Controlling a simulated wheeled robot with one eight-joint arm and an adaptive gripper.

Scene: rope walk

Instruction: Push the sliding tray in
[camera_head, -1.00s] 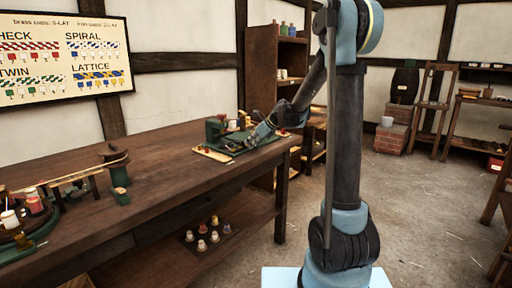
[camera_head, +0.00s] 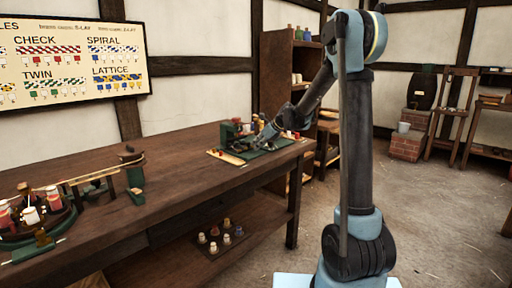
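A green device (camera_head: 231,131) stands at the right end of the long wooden workbench. A pale, flat yellowish piece (camera_head: 226,157) sticks out at its front left; it may be the sliding tray, but I cannot tell for sure at this size. My gripper (camera_head: 262,138) is low over the device's green base, to the right of the pale piece. The fingers are small and dark against the device, so I cannot see whether they are open or touch anything.
The workbench (camera_head: 165,185) also bears a round green stand with spools (camera_head: 38,218) at left and a green post (camera_head: 133,178). Several small spools (camera_head: 220,238) sit on the lower shelf. A wooden cabinet (camera_head: 274,78) stands behind. Floor at right is open.

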